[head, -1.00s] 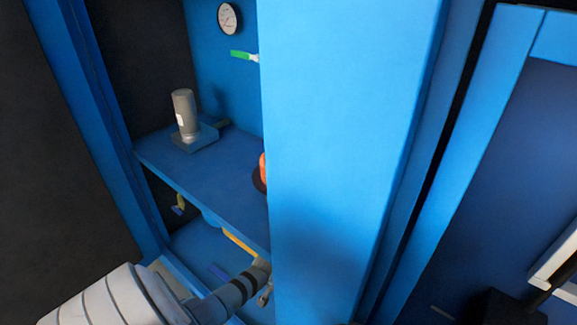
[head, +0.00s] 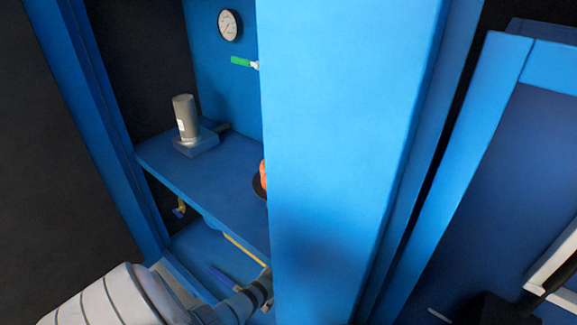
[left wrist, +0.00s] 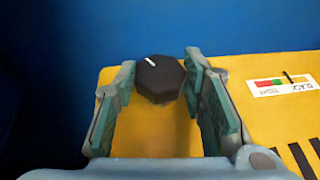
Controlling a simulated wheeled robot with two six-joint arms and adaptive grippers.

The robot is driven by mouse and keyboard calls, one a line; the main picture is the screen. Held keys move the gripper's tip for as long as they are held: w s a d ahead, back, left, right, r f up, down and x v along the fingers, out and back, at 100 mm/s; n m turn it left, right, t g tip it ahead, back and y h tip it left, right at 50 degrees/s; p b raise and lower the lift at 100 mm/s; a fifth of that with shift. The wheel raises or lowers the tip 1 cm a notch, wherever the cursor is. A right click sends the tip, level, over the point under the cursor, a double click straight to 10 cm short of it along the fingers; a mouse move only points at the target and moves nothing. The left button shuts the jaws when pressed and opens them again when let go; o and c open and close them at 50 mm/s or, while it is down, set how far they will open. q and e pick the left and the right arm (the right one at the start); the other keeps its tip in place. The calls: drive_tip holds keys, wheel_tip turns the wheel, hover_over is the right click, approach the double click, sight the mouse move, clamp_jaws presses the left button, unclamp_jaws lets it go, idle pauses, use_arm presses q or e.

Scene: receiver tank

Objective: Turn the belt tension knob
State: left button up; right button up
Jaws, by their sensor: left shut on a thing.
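The belt tension knob, a dark faceted knob (left wrist: 160,78) with a white index line, is in the left wrist view. Its white line points up and to the left. It stands on a yellow housing (left wrist: 245,125). My left gripper (left wrist: 159,84) is shut on the knob, with one green-padded finger on each side. A white label (left wrist: 284,86) with coloured bands and a black pointer is on the housing to the right; its small print seems to include "SLACK". In the head view the housing shows as a yellow edge (head: 243,248) under the shelf. My right gripper is not seen.
A wide blue post (head: 350,150) hides much of the opening. A blue shelf (head: 215,170) above my left wrist carries a grey cylinder (head: 185,117) on a block. A gauge (head: 229,25) and a green-handled lever (head: 241,61) are on the back wall.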

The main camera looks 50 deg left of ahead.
use_arm(q)
drive_tip(key=o, duration=1.2)
drive_tip(key=shift+c, duration=0.2)
drive_tip(key=shift+r, duration=0.1)
drive_tip(key=v, duration=0.7)
drive_tip(key=shift+s, duration=0.15)
drive_tip(key=shift+r, duration=0.1)
